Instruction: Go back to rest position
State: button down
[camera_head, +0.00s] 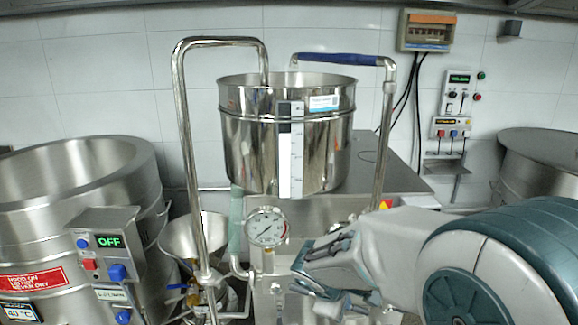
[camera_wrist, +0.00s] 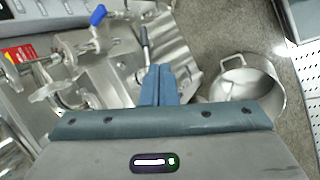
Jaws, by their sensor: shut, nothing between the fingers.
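My gripper shows in the wrist view (camera_wrist: 159,86) with its two blue-grey fingers together and nothing between them. It hangs above the steel mill's lower fittings. In the head view my arm reaches in from the right, its end in front of the colloid mill's stand, right of the round pressure gauge (camera_head: 267,227). My fingertips are not clear in that view. The mill's steel hopper (camera_head: 235,145) stands upright above, with a level strip on its front. A lever handle (camera_wrist: 144,45) and a blue-handled valve (camera_wrist: 98,15) lie beyond my fingers in the wrist view.
A large vat (camera_head: 75,185) with a control box (camera_head: 108,243) reading OFF stands at left. Another vessel (camera_head: 545,150) is at right. Bent steel pipes (camera_head: 187,150) rise beside the hopper. A steel pot (camera_wrist: 273,95) stands on the floor. Wall switch boxes (camera_head: 460,90) hang behind.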

jog(key=s+d+r+m+y, duration=0.1)
jog(key=s+r+m+y, duration=0.1)
jog(key=s+m, duration=0.4)
jog(key=s+d+r+m+g+y+p, duration=0.1)
jog(key=s+r+m, duration=0.4)
jog(key=s, duration=0.5)
jog(key=shift+d+r+m+g+y+p, duration=0.2)
jog(key=shift+d+m+g+y+p, duration=0.15)
jog(key=shift+m+y, duration=0.4)
jog(key=shift+s, duration=0.1)
